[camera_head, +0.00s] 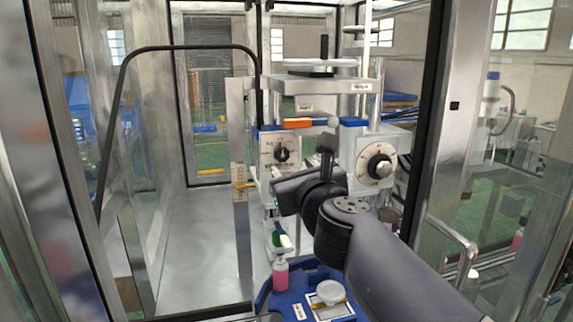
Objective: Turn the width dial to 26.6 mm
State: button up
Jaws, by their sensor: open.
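Two dials face me on the crimping machine. The left dial (281,154) has a black knob on a pale plate with small print. The right dial (380,166) is a round white scale with a dark and silver centre on a pale housing. Their print is too small to read, so I cannot tell which one is for width or what value it shows. My gripper (287,196) is at the end of my dark arm, in front of the machine, below the left dial. Its fingers are mostly hidden by the wrist, and I see no dial held.
A blue tray (262,299) below holds a white round cap (330,291). A pink bottle (281,272) stands near its left side. A metal upright (242,200) with a scale stands left of the machine. Glass and metal frames enclose the cell; the floor at left is clear.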

aim_at(283, 156)
jog(key=shift+w+a+b, duration=0.1)
jog(key=shift+w+a, duration=0.1)
jog(key=shift+w, duration=0.85)
jog(key=shift+w+a+b, duration=0.1)
jog(key=shift+w+a, duration=0.1)
jog(key=shift+w, duration=0.8)
jog(key=shift+w+a+b, duration=0.1)
jog(key=shift+w+a, duration=0.1)
jog(key=shift+w, duration=0.85)
jog(key=c, duration=1)
